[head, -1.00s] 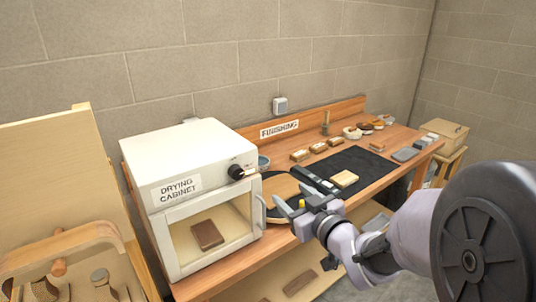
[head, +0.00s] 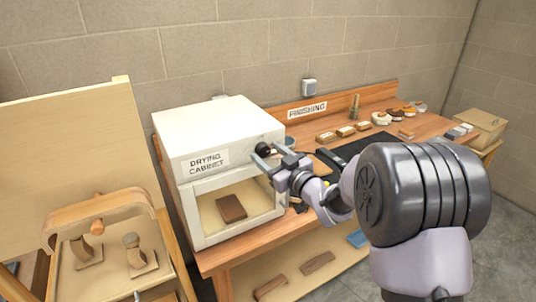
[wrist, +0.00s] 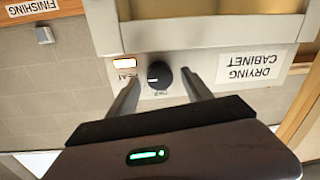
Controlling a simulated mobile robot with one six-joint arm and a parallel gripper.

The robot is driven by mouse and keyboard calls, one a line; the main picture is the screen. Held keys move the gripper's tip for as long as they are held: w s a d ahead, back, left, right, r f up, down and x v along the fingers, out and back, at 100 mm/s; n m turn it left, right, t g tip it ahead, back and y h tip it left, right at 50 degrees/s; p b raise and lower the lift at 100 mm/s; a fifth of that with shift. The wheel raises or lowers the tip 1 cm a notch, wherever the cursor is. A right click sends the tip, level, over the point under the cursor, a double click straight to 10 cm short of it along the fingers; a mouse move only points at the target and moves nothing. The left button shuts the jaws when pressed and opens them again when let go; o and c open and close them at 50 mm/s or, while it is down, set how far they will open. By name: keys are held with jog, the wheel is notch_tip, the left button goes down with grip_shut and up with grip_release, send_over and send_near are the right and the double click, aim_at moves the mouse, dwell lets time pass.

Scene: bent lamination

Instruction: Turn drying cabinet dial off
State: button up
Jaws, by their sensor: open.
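The white drying cabinet (head: 215,135) stands on the left end of the wooden bench, with its label on the front. Its black dial (wrist: 159,75) shows in the wrist view, upside down, between the two fingers of my gripper (wrist: 160,92). The dial has a white pointer mark. A lit orange-white HEAT lamp (wrist: 125,63) sits beside it. In the head view, my gripper (head: 265,158) is open at the cabinet's upper right front, partly covering the dial area. The fingers are on either side of the dial; I cannot tell whether they touch it.
A brown block (head: 231,208) lies behind the cabinet's glass door. The bench (head: 245,250) holds several blocks and a black mat to the right. A wooden rack (head: 105,240) stands at the left. Grey floor (head: 500,235) is open at the right.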

jog(key=shift+w+a, duration=0.15)
jog(key=shift+c, duration=0.5)
grip_shut()
